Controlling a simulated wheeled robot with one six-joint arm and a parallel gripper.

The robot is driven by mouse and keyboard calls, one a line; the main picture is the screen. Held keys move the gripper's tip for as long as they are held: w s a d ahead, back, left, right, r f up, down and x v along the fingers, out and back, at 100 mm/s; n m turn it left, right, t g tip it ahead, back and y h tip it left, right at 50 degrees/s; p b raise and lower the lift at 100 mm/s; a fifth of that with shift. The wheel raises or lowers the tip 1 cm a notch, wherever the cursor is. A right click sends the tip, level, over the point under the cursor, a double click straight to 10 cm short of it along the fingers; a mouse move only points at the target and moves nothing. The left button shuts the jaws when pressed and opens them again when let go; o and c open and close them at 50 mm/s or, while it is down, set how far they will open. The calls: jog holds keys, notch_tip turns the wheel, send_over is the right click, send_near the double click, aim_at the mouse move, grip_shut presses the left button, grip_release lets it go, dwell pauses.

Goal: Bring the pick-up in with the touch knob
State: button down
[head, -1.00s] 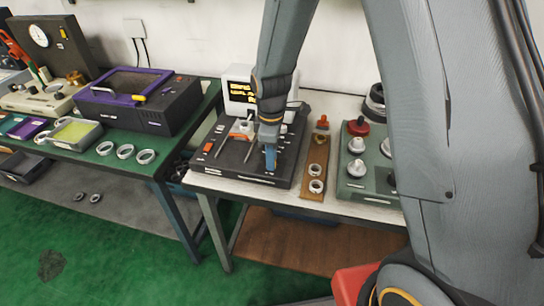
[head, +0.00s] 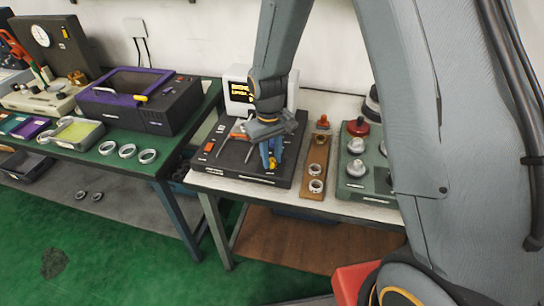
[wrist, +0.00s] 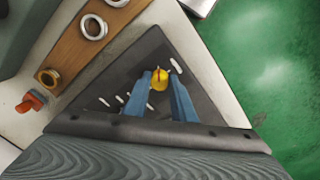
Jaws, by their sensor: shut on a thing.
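My gripper (head: 271,160) is low over the front right part of the black bench unit (head: 225,164). In the wrist view my gripper (wrist: 158,85) has its two blue fingers on either side of a yellow knob (wrist: 159,77) with a red mark. It is shut on this knob, which stands on the unit's dark top. The knob shows in the head view as a small yellow spot (head: 272,163) between the fingertips. An orange-and-white part (head: 239,135) and thin rods sit farther left on the unit. I cannot tell which of these is the pick-up.
A wooden board (head: 313,178) with rings lies right of the unit, with a red-orange piece (head: 322,122) behind it. A green tray (head: 361,187) with pale and red knobs stands farther right. A small display (head: 239,90) stands behind. The left table (head: 95,163) bears several rings.

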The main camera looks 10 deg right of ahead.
aim_at(271, 161)
jog(key=shift+m, duration=2)
jog(key=c, duration=1.5)
grip_release()
jog(key=shift+r, duration=0.1)
jog(key=shift+a+r+b, duration=0.2)
jog(key=shift+r+b, duration=0.7)
jog(key=shift+r, duration=2.9)
jog(key=shift+t, duration=0.6)
jog(key=s+d+r, duration=0.1)
jog(key=s+d, duration=0.2)
jog(key=s, duration=0.2)
jog(key=s+d+r, duration=0.1)
jog(key=s+d, duration=0.3)
jog(key=s, duration=0.1)
jog(key=s+d+r, duration=0.1)
jog(key=s+d, duration=0.3)
jog(key=s, duration=0.1)
jog(key=shift+s, duration=0.1)
